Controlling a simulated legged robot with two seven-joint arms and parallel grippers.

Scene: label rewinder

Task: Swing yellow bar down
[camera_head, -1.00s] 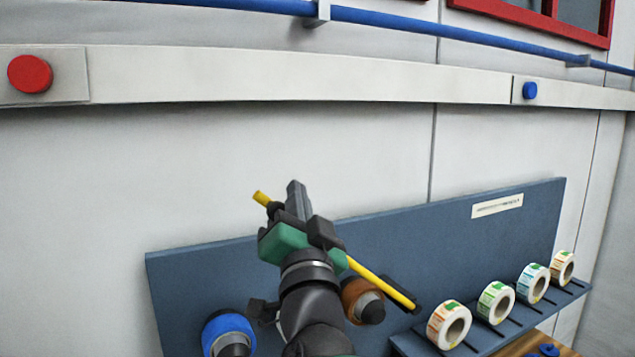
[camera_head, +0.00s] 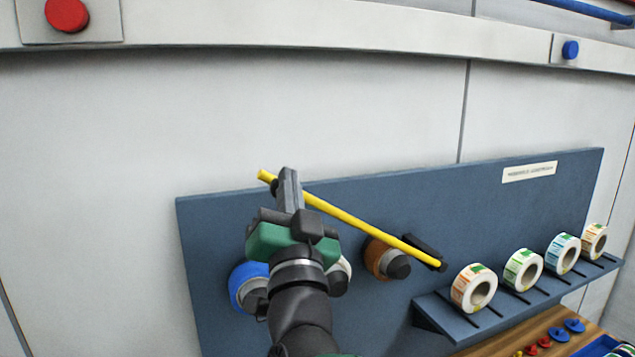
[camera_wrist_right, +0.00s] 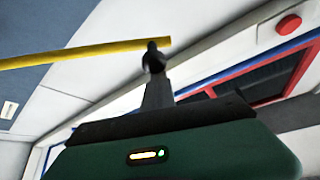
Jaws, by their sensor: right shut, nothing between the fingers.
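The yellow bar (camera_head: 355,220) slants across the blue panel in the head view, from its upper-left end down to its lower-right end near a black bracket (camera_head: 426,252). My right gripper (camera_head: 287,175) is shut with nothing between its fingers, by the upper-left end of the bar. The fingertips appear to overlap the bar there; I cannot tell whether they touch it. In the right wrist view the bar (camera_wrist_right: 85,52) runs in from the left and ends beside the dark fingertip (camera_wrist_right: 154,50). My left gripper is not in view.
The blue panel (camera_head: 226,215) carries a blue roller (camera_head: 246,285) and an orange-brown roller (camera_head: 380,258). Label rolls (camera_head: 474,287) stand on a shelf at the right. A wooden table (camera_head: 497,340) with small red and blue parts is at lower right.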

